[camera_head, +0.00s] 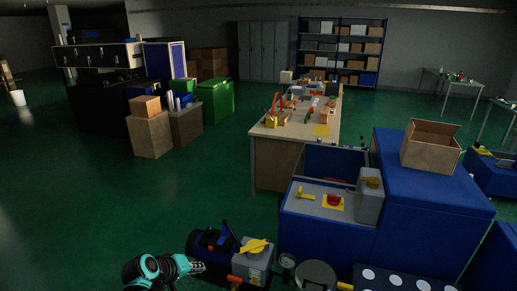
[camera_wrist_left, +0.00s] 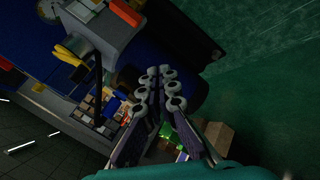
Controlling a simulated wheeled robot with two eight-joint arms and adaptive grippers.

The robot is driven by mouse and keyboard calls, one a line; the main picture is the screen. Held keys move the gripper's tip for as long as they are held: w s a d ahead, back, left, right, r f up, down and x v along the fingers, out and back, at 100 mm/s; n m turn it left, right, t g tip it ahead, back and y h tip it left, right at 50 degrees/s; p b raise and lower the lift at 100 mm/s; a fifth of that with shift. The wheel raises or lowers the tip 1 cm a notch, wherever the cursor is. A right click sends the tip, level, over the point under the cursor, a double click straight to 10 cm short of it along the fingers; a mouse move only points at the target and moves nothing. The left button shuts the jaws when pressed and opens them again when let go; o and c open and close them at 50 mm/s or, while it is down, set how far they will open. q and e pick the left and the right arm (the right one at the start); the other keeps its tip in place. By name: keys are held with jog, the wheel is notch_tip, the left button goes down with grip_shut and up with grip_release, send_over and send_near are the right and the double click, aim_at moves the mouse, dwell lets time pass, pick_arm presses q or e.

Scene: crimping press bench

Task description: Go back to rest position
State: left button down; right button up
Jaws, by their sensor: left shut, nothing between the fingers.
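My left gripper (camera_head: 197,267) is at the bottom left of the head view, with teal and black links. It is shut and empty, and its tips are close to the left side of a grey box with a yellow handle (camera_head: 257,246). In the left wrist view the two ridged fingers of my left gripper (camera_wrist_left: 161,88) meet near the middle, with nothing between them. A dark blue rounded body (camera_wrist_left: 180,60) lies beyond the fingertips there. My right gripper is in neither view.
A blue bench (camera_head: 318,235) with a red button on a yellow plate (camera_head: 333,202) stands right of the gripper. An open cardboard box (camera_head: 430,147) sits on a blue cabinet (camera_head: 412,210). A wooden workbench (camera_head: 277,165) stands behind. Green floor (camera_head: 80,220) is clear at the left.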

pick_arm(q)
jog(key=s+r+m+y, duration=0.2)
jog(key=s, duration=0.8)
jog(key=s+r+m+y, duration=0.2)
jog(key=s+r+m, duration=0.1)
jog(key=s, duration=0.8)
jog(key=shift+s+r, duration=0.25)
jog(key=shift+r, duration=0.1)
